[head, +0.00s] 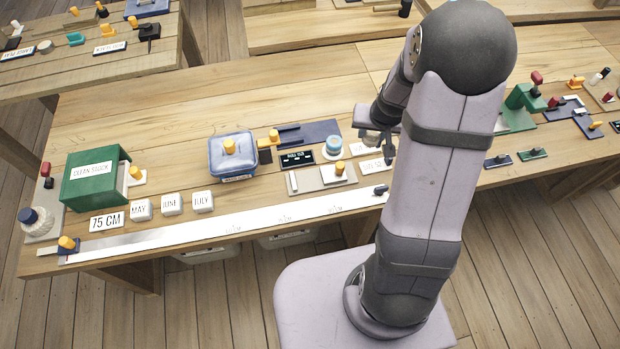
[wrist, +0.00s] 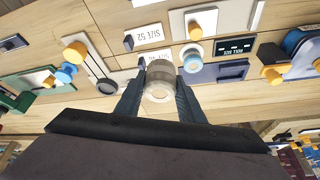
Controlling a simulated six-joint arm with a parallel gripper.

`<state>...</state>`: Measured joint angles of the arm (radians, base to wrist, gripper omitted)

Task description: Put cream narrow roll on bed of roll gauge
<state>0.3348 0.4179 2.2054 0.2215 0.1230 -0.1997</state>
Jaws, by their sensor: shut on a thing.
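In the wrist view my gripper (wrist: 160,82) is shut on a pale cream roll (wrist: 161,77), which sits between the two dark fingers. In the head view my gripper (head: 377,147) is over the bench, right of the teal roll (head: 333,144), and the cream roll cannot be made out there. A black display reading like "roll size" (head: 297,158) also shows in the wrist view (wrist: 236,46). A navy plate (head: 317,130) lies behind it, which looks like part of the roll gauge. I cannot tell exactly which part is the bed.
White label cards (head: 371,166) lie under and near my gripper. A beige plate with an orange knob (head: 339,168) is in front of the display. A blue lidded bin (head: 232,155) and a green "clean stock" box (head: 95,179) stand left. A long white strip (head: 200,231) runs along the front edge.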

